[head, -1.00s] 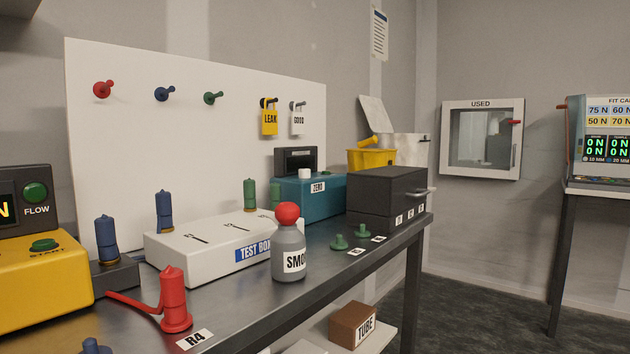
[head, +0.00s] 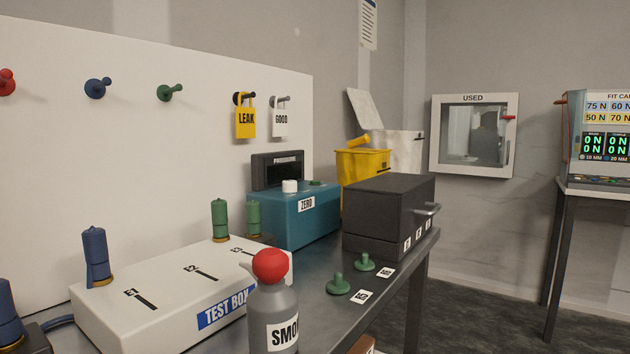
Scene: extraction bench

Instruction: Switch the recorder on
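I see nothing labelled as the recorder, and I cannot tell which device it is. A teal box (head: 300,215) labelled ZERO stands on the bench, with a white knob (head: 290,186) and a small green button (head: 316,183) on top. A dark display unit (head: 277,170) stands behind it, its screen dark. At the far right a panel (head: 603,132) shows force values in N and lit green digits. My gripper is not in view.
A white test box (head: 170,312) with blue and green fittings lies on the bench. A grey smoke bottle (head: 272,310) with a red top stands before it. A dark box (head: 390,215) sits at the bench's right end. Floor (head: 480,310) shows between the bench and the right-hand table.

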